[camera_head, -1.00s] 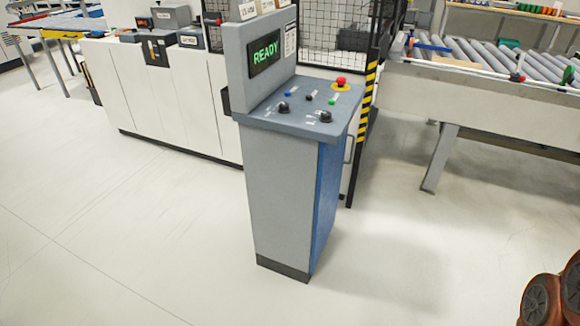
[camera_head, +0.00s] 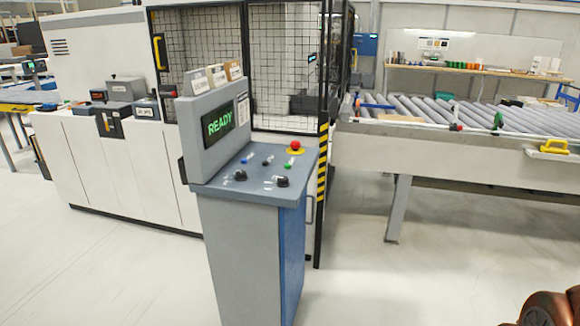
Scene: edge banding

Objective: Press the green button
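The small green button (camera_head: 288,167) sits on the sloped top of the grey and blue control console (camera_head: 240,240). The console's screen (camera_head: 218,122) reads READY in green. My gripper is not in view; only a brown, rounded part shows at the bottom right corner.
A mesh safety fence (camera_head: 285,70) with a yellow and black striped post (camera_head: 322,165) stands right behind the console. A roller conveyor (camera_head: 450,112) is at the right and a white machine cabinet (camera_head: 120,170) at the left. The floor right of the console is clear.

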